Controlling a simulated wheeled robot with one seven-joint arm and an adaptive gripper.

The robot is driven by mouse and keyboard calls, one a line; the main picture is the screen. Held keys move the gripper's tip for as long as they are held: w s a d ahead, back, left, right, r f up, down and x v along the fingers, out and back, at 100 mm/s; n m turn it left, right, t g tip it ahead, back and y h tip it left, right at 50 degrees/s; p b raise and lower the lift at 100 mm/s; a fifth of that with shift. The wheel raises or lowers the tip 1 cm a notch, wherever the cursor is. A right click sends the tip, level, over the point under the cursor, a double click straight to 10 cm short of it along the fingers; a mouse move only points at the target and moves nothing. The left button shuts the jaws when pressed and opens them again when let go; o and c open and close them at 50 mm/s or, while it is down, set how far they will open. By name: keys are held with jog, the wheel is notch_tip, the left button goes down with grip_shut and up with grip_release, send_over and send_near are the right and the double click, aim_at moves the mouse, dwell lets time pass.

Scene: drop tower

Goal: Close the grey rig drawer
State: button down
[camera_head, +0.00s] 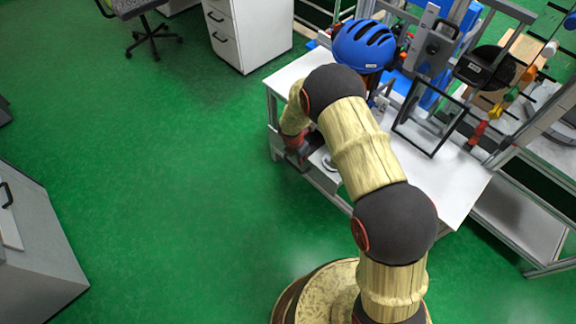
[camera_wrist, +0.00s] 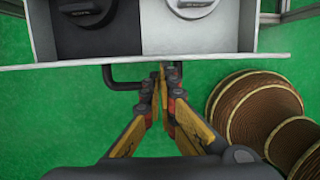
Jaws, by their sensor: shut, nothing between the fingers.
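The grey rig drawer (camera_wrist: 60,62) stands open in the wrist view, its front panel running across the upper part of the picture. A dark bar handle (camera_wrist: 122,86) sticks out from the front. My gripper (camera_wrist: 162,70) is shut and empty at the right end of the handle, close to the drawer front. I cannot tell whether it touches. In the head view the drawer (camera_head: 326,178) shows partly at the table's left side, behind my arm, which hides much of it.
The white table (camera_head: 455,180) carries a blue helmet (camera_head: 364,45) and a dark square frame (camera_head: 430,128). Grey cabinets (camera_head: 245,35) and an office chair (camera_head: 150,35) stand at the back left. Open green floor lies left of the table.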

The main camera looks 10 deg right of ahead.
jog(key=w+d+p, duration=0.3)
jog(key=w+d, duration=0.5)
jog(key=d, duration=0.3)
jog(key=shift+w, duration=0.15)
jog(key=shift+a, duration=0.15)
jog(key=s+a+r+p, duration=0.3)
jog(key=s+a+r, duration=0.1)
jog(key=r, duration=0.5)
jog(key=shift+a+r, duration=0.3)
jog(key=shift+a, duration=0.25)
